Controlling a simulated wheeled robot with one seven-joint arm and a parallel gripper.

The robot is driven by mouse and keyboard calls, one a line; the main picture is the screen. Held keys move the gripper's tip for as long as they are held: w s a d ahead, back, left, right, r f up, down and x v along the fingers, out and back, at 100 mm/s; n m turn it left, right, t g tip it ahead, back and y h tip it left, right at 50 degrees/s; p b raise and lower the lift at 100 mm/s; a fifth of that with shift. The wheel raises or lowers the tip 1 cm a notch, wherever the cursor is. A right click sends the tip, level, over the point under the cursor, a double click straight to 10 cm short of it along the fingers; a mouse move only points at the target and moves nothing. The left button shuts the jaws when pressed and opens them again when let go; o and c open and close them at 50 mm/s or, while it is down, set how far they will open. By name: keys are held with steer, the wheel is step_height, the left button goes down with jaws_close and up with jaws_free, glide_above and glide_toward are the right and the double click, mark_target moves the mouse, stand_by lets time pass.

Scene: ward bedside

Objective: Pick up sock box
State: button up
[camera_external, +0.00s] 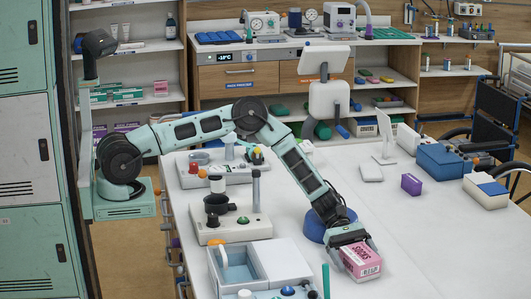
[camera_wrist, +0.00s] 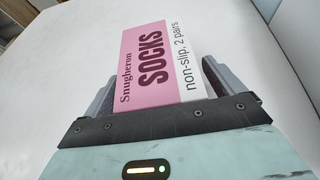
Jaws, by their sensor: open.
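The sock box (camera_external: 361,261) is pink and white with dark "SOCKS" lettering. It is on the white table in the external view, near the front. In the wrist view the sock box (camera_wrist: 152,62) reaches back between the fingers, its printed face toward the camera. My gripper (camera_external: 350,245) is low over the table at the box. In the wrist view my gripper (camera_wrist: 160,95) is open, with one dark finger on each side of the box. Whether the fingers touch the box, I cannot tell. The box's lower end is hidden behind the gripper body.
A blue round object (camera_external: 340,226) is close behind my gripper. A grey tray (camera_external: 233,277) stands to the left. A purple box (camera_external: 411,184), a blue box (camera_external: 440,161) and a white-and-blue box (camera_external: 486,190) are farther right. The table right of the sock box is clear.

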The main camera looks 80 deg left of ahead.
steer(key=c, duration=1.1)
steer(key=shift+r, duration=0.15)
